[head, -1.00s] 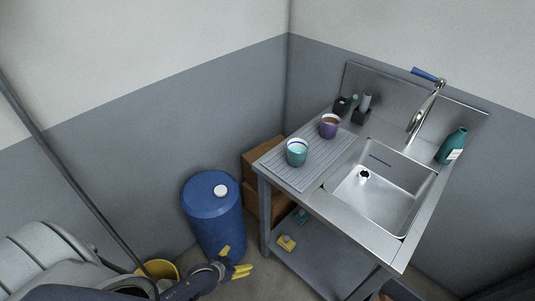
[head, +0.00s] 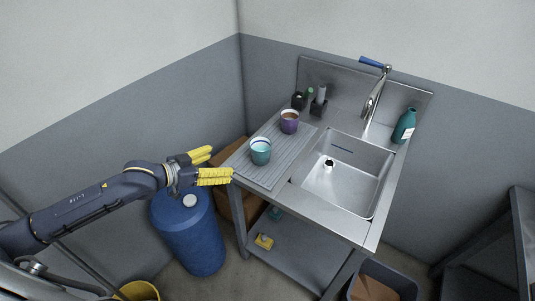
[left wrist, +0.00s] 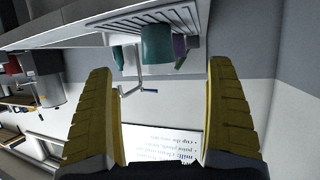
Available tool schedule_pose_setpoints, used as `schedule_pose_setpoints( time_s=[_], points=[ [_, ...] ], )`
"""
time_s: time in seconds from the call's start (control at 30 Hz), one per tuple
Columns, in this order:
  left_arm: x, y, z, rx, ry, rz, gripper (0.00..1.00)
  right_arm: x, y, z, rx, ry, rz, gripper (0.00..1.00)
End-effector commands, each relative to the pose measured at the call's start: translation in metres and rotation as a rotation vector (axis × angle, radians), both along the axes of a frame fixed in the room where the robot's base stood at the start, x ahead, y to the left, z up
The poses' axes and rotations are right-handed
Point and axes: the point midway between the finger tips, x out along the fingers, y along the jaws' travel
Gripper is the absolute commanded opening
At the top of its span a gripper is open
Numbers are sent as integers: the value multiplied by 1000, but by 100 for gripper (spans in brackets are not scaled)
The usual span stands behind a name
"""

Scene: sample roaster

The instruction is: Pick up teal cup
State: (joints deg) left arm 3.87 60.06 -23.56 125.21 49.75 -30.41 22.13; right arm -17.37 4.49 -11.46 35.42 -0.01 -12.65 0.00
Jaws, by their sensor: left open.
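The teal cup (head: 260,152) stands upright on the ribbed drainboard at the left of the sink unit. In the left wrist view the teal cup (left wrist: 157,45) shows near the top, between the fingers in the picture and beyond them. My left gripper (head: 208,165) is open and empty, just left of the drainboard's edge and apart from the cup. Its yellow fingers point toward the sink unit. It also fills the sides of the left wrist view (left wrist: 160,115). My right gripper is not in view.
A purple cup (head: 289,121) stands just behind the teal cup. The ribbed drainboard (head: 268,177) adjoins the sink basin (head: 340,180). A faucet (head: 372,92) and teal bottle (head: 404,126) stand at the back. A blue barrel (head: 190,236) stands below my left gripper.

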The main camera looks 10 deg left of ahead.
Motion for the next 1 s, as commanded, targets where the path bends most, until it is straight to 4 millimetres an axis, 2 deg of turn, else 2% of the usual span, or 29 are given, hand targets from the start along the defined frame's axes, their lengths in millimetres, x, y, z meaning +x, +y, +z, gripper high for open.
schedule_pose_setpoints(
  time_s=[0.1,0.23,0.7,1.0],
  points=[
    [-2,-2,9,4,0,-12,89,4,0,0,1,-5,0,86],
    [5,-8,8,-1,0,-15,89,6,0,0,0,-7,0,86],
    [62,-49,-21,-1,1,-14,89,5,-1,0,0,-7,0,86],
    [85,-66,-33,2,1,-15,89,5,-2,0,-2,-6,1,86]
  ],
)
